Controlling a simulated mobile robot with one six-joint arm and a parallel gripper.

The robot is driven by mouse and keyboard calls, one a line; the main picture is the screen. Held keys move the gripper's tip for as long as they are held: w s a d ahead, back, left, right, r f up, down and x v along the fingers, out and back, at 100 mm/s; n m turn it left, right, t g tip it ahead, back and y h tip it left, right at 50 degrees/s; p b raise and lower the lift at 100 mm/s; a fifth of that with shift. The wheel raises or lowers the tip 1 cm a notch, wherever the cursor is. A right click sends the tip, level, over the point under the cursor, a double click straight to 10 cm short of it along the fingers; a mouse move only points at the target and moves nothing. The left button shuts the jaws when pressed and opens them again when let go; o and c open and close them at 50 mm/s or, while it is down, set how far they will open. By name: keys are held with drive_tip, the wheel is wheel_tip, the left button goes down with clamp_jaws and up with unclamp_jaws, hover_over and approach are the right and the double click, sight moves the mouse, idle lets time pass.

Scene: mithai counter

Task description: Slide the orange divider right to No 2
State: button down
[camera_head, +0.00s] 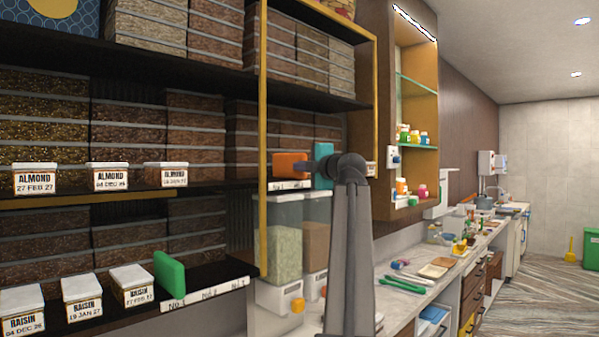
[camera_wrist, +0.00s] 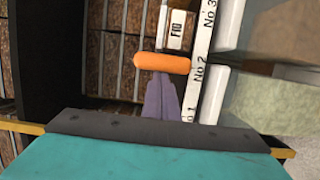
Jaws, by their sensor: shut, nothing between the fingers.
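The orange divider (camera_head: 290,165) stands on the middle shelf, left of the teal body of my gripper (camera_head: 322,163) in the head view. In the wrist view the orange divider (camera_wrist: 162,63) lies across the picture beside the "No 2" mark of the white label strip (camera_wrist: 203,60). My gripper's purple fingers (camera_wrist: 161,80) are shut with nothing between them. Their tips are at the divider's side that faces "No 1". I cannot tell whether they touch it. In the head view the fingers are hidden.
A box labelled FIG (camera_wrist: 176,30) is just beyond the divider, on the "No 3" side. A green divider (camera_head: 169,274) stands on the lower shelf beside raisin boxes (camera_head: 132,285). Clear grain bins (camera_head: 283,235) stand below the middle shelf. Almond boxes (camera_head: 110,178) are to the left.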

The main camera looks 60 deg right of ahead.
drive_tip(key=s+a+b, duration=0.4)
drive_tip(key=s+a, duration=0.4)
drive_tip(key=shift+s, duration=0.35)
idle(0.6)
idle(0.4)
